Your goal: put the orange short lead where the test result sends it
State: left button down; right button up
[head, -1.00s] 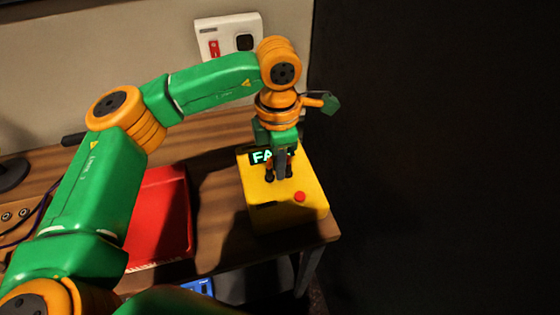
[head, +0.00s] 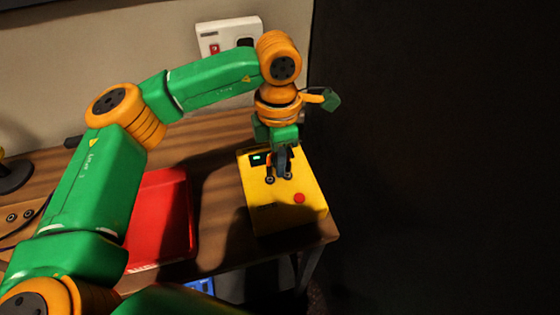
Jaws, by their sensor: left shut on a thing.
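A yellow tester box (head: 268,208) stands at the table's right end. It has a dark display (head: 258,159) and a red button (head: 299,198) on top. The display shows a small green mark; the gripper hides part of it. My left gripper (head: 282,172) points down over the box's top, beside the display, and is shut on the orange short lead (head: 271,163). Only a little of the lead shows beside the fingers. Two dark round sockets show just below it; I cannot tell whether the plugs still touch them. My right gripper is not in view.
A red tray (head: 163,215) lies on the wooden table (head: 213,185), left of the box. Something blue (head: 200,286) shows below the table's front edge. A white wall plate (head: 227,36) is behind. Right of the table is dark.

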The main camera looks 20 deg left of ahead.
pick_arm(q)
jog(key=shift+r+p, duration=1.6)
jog(key=shift+r, duration=0.6)
jog(key=shift+s+d, duration=0.1)
jog(key=shift+d, duration=0.05)
